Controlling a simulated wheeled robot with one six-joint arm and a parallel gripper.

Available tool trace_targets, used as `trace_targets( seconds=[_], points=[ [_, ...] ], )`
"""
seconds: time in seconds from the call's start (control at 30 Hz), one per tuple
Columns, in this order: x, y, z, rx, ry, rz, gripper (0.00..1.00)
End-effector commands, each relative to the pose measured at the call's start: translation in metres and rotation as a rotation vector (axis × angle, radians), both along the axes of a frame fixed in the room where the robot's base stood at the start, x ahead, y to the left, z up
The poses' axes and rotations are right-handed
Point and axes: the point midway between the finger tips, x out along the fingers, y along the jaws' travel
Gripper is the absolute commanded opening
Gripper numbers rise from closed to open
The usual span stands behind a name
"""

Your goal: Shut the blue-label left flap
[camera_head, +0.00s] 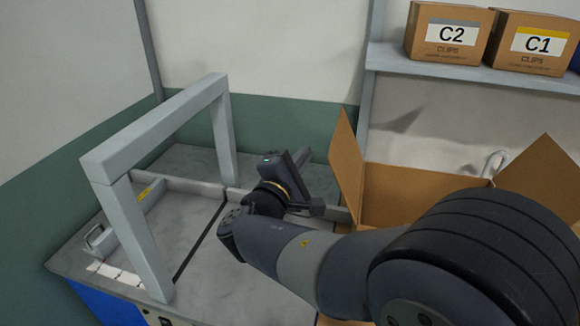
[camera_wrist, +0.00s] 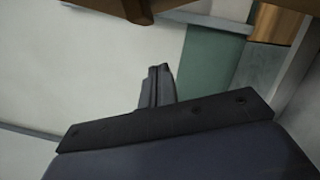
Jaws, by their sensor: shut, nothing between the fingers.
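An open brown cardboard box (camera_head: 400,197) stands at the right in the head view, partly hidden behind my arm. Its left flap (camera_head: 346,168) stands up, tilted, with its tip above the box rim. A right flap (camera_head: 543,177) also stands open. I see no blue label on the visible flap faces. My gripper (camera_head: 303,158) is just left of the left flap, above the grey table, apparently apart from it. In the wrist view the fingers (camera_wrist: 157,86) are together and empty, against the wall. A brown surface shows at that view's top right; I cannot tell which part it is.
A grey metal frame (camera_head: 155,140) arches over the table (camera_head: 205,215) on the left. Cartons marked C2 (camera_head: 448,33) and C1 (camera_head: 532,43) stand on a shelf (camera_head: 470,72) at the back right. The table's middle left is clear.

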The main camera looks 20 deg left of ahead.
Motion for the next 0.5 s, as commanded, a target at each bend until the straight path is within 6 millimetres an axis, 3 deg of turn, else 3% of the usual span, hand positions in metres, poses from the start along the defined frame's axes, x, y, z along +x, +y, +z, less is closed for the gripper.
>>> trace_targets(
  seconds=[0.2, 0.5],
  points=[
    [-0.003, -0.028, 0.015, 0.001, -0.001, -0.001, 0.00],
    [-0.003, -0.034, 0.016, 0.000, 0.000, 0.001, 0.00]
  ],
)
